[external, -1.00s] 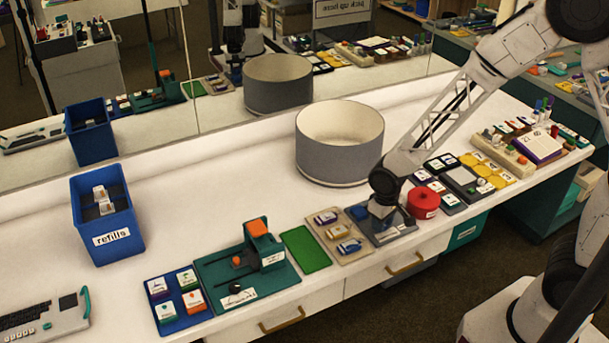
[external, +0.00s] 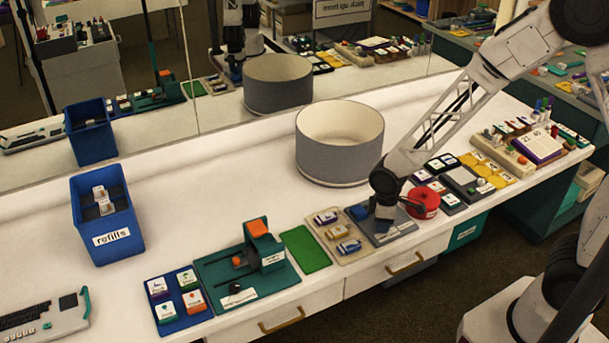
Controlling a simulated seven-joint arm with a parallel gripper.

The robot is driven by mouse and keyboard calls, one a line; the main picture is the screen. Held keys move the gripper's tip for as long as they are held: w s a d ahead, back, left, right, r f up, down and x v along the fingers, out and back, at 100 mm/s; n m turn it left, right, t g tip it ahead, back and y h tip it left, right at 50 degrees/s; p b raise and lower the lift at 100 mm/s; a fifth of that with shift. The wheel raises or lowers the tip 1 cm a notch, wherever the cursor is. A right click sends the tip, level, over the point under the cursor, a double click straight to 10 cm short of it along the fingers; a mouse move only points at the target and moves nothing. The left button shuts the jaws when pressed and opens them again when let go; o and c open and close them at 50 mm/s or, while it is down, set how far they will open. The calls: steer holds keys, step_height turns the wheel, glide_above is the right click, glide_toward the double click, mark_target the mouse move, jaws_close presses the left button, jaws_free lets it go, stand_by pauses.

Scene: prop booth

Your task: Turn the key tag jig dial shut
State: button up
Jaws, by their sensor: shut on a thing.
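The key tag jig, which I take to be the grey plate (external: 398,231) with a blue block (external: 358,212) at its left and a white label at its front, lies near the table's front edge. My gripper (external: 383,224) points straight down over the middle of this plate, low against it. It is shut on a small part there, most likely the dial. The fingers and wrist hide the dial, so its angle cannot be read.
A red round container (external: 424,207) stands close to the right of my gripper. A tan tray (external: 350,256) with several small items lies to the left. A large grey drum (external: 338,165) stands behind. Bare white table lies behind the jig's left side.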

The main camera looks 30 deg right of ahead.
stand_by(0.3)
steer(key=o, duration=0.9)
steer(key=shift+r, duration=3.95)
